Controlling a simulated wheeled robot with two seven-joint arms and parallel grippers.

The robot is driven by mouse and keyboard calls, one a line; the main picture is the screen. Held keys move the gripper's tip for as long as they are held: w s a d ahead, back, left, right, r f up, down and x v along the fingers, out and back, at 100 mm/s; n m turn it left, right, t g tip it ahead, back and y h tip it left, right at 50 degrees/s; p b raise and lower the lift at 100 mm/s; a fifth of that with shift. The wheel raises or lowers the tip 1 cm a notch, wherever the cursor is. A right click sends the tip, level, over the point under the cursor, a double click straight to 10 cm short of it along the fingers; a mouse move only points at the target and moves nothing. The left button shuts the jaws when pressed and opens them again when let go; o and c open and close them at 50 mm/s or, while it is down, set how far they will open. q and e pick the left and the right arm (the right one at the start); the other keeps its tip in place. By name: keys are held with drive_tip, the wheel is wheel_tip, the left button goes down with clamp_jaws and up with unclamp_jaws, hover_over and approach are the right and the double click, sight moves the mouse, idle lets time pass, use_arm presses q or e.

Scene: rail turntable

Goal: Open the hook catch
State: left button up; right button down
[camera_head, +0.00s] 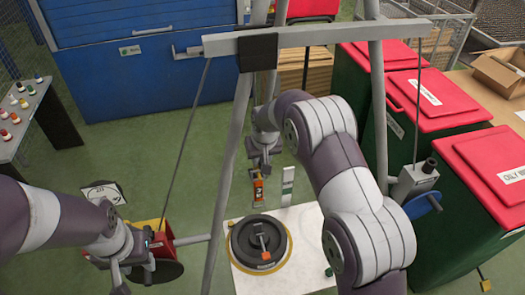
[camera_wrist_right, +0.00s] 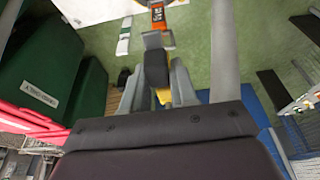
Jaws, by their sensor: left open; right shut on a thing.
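I cannot make out the hook catch for certain in either view. My right gripper (camera_head: 264,165) hangs just above an orange and dark upright piece (camera_head: 258,190). In the right wrist view the fingers (camera_wrist_right: 156,90) are shut on a dark block with a grey end (camera_wrist_right: 155,65); the orange piece (camera_wrist_right: 158,15) shows beyond it. A black round turntable (camera_head: 262,243) with a small orange-ended lever (camera_head: 264,254) sits on a white plate (camera_head: 305,222), nearer than the right gripper. My left gripper (camera_head: 128,275) is open at lower left, beside a red and yellow part (camera_head: 163,240).
A grey frame with a crossbar (camera_head: 330,36) and slanting legs stands around the work area. A white upright strip (camera_head: 288,186) is right of the orange piece. Red-lidded green bins (camera_head: 435,100) stand at right, a blue cabinet (camera_head: 130,95) behind.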

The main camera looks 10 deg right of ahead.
drive_tip(key=shift+g, duration=0.3)
drive_tip(key=c, duration=1)
unclamp_jaws()
drive_tip(key=shift+w, duration=0.1)
drive_tip(key=shift+o, duration=0.2)
drive_tip(key=shift+r, duration=0.35)
drive_tip(key=b+v, duration=0.4)
drive_tip(key=v, duration=0.8)
